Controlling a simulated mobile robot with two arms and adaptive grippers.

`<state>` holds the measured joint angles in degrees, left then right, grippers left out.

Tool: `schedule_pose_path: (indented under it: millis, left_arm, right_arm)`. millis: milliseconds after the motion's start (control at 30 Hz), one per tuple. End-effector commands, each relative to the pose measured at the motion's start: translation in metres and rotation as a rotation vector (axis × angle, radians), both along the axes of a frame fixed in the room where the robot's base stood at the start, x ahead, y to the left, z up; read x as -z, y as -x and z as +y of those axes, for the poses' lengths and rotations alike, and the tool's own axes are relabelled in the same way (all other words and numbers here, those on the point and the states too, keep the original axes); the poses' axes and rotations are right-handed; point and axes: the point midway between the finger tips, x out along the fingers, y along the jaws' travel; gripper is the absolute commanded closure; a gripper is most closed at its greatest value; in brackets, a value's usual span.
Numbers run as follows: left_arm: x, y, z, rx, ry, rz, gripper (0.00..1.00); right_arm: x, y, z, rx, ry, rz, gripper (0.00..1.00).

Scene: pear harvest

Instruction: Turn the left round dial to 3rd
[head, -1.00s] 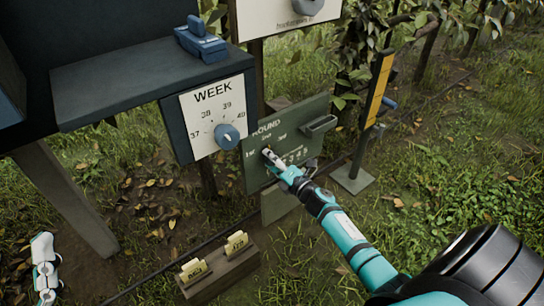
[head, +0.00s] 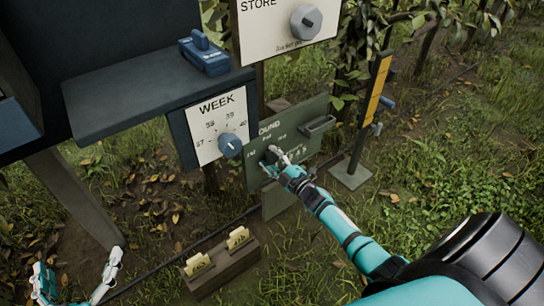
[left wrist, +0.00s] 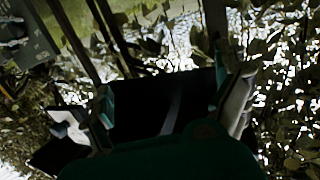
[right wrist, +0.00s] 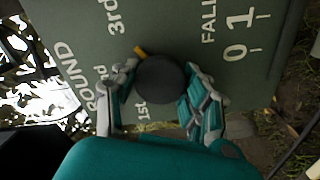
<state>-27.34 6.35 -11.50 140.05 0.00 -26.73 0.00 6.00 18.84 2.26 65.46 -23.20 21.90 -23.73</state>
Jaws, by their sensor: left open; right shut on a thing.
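The green ROUND board (head: 300,122) stands near the middle of the head view. In the right wrist view, the black round dial (right wrist: 160,80) sits between the fingers of my right gripper (right wrist: 163,95), which is shut on it. Its yellow mark (right wrist: 140,51) points up-left, toward the 3rd label (right wrist: 113,18). The 1st label (right wrist: 140,110) shows below the dial. In the head view my right gripper (head: 273,156) hides most of the dial. My left gripper (head: 78,262) is open and empty at the lower left, well away from the board.
The WEEK panel (head: 208,152) with its blue knob (head: 230,144) is left of the board, under a dark shelf (head: 150,100). The STORE panel (head: 262,42) is above. A post with a yellow strip (head: 376,90) stands right. A wooden block with tags (head: 225,270) is below.

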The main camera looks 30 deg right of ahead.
Motion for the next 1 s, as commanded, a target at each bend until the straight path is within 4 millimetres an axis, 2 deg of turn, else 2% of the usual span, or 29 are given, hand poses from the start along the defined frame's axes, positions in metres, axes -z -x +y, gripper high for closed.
schedule_pose_path:
  millis: [300, 733, 767, 900, 1000]
  left_arm:
    - [0.018, 0.004, 0.004, -0.006, -0.026, 0.099, 0.0]
    - [0.019, 0.005, 0.004, -0.007, -0.028, 0.107, 0.0]
    - [0.019, 0.005, 0.004, -0.007, -0.028, 0.107, 0.0]
    - [0.019, 0.005, 0.005, -0.008, -0.028, 0.107, 0.0]
    - [0.019, 0.005, 0.005, -0.008, -0.028, 0.107, 0.0]
  right_arm:
    - [0.0, 0.0, -0.001, 0.002, -0.08, 0.007, 0.87]
    - [0.0, 0.0, -0.001, 0.002, -0.089, 0.007, 0.87]
    - [0.0, 0.0, -0.001, 0.002, -0.089, 0.007, 0.52]
    - [0.0, 0.0, -0.001, 0.001, -0.088, 0.007, 0.34]
    - [0.0, 0.0, -0.001, 0.001, -0.087, 0.007, 0.32]
